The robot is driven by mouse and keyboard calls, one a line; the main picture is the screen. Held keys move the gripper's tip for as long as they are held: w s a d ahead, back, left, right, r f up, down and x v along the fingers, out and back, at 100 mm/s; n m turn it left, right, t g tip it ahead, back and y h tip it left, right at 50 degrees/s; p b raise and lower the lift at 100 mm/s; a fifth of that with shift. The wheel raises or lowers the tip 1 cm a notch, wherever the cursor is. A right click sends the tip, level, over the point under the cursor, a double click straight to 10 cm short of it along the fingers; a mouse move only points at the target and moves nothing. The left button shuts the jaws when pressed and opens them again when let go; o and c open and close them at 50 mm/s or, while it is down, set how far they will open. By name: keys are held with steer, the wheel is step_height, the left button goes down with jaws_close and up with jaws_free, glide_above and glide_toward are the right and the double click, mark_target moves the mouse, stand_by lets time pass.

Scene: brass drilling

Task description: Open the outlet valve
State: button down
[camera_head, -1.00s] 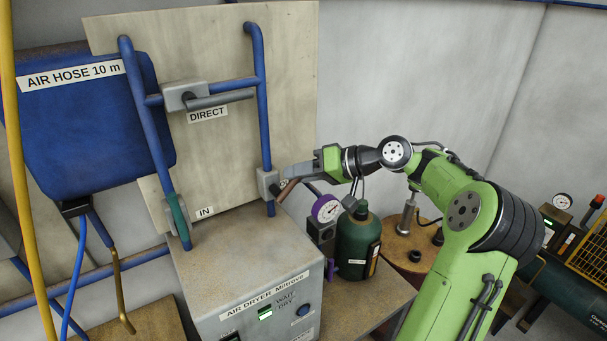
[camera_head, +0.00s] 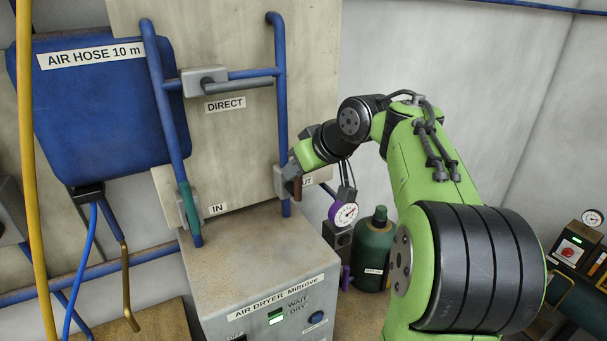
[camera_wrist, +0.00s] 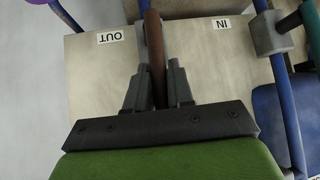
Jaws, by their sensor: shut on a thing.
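The outlet valve (camera_head: 283,180) sits low on the right blue pipe, beside the partly covered OUT label (camera_head: 306,182). Its brown-red lever (camera_head: 298,189) now appears nearly upright in the head view, close beside the pipe. My gripper (camera_head: 296,168) is at the valve, and its fingers partly hide the lever. In the wrist view, my gripper (camera_wrist: 157,82) is shut on the lever (camera_wrist: 156,58), which runs between both fingers. The OUT label (camera_wrist: 110,37) is left of the lever there. The lever's exact angle to the pipe is hard to tell.
The inlet valve's green lever (camera_head: 189,207) lies along the left pipe. The DIRECT valve (camera_head: 205,80) is on the crossbar above. The air dryer (camera_head: 262,285) stands below; a purple gauge (camera_head: 343,215) and green bottle (camera_head: 374,250) stand close right.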

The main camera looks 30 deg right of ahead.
steer(key=shift+a, duration=0.25)
steer(key=shift+f+h, duration=0.1)
steer(key=shift+h, duration=0.2)
steer(key=c, duration=1.1)
jaws_free()
steer(key=p+v, duration=0.6)
steer(key=v, duration=0.9)
steer(key=shift+s+r, duration=0.2)
steer(key=shift+r, duration=0.15)
steer(key=shift+d, duration=0.1)
